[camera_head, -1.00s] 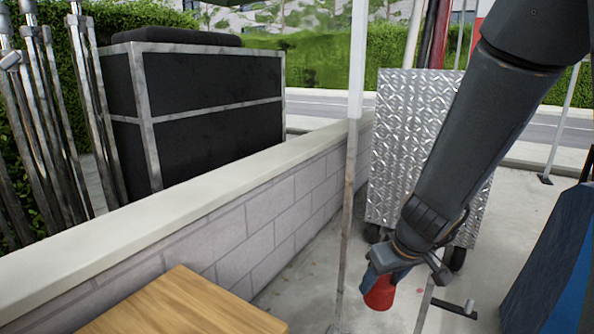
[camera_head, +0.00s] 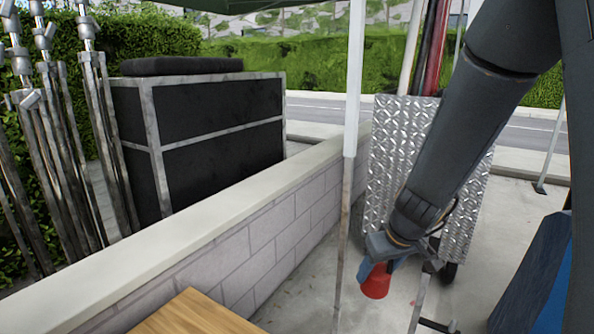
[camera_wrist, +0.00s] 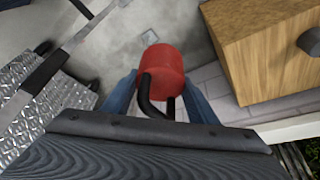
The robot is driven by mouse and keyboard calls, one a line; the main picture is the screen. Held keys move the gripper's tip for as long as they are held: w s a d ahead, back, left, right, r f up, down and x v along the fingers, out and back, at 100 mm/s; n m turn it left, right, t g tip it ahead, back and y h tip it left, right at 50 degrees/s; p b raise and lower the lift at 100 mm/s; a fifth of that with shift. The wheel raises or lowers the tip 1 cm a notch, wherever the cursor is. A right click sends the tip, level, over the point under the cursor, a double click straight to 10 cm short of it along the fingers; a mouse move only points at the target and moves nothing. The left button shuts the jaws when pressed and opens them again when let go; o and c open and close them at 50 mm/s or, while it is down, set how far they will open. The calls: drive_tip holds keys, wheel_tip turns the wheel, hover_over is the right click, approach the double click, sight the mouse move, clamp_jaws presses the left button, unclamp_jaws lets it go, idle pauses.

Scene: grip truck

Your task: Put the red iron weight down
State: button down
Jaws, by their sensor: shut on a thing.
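The red iron weight (camera_head: 376,284) hangs under my gripper (camera_head: 384,262) in the head view, above the concrete ground. In the wrist view the red weight (camera_wrist: 162,70) shows its round red body and a dark curved handle. My gripper (camera_wrist: 160,98) is shut on it, with a blue finger on each side near the handle. The exact contact on the handle is partly hidden by the gripper body.
A wooden box or table (camera_head: 195,314) stands at the bottom, by a low block wall (camera_head: 240,248). A thin pole (camera_head: 346,200) rises left of the weight. A diamond-plate cart (camera_head: 400,150) stands behind my arm. A blue object (camera_head: 535,285) is at right. Bare concrete lies between.

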wheel_tip(320, 180, up, 9)
drive_tip(key=p, duration=0.8)
drive_tip(key=shift+r, duration=0.15)
drive_tip(key=shift+w+d, duration=0.1)
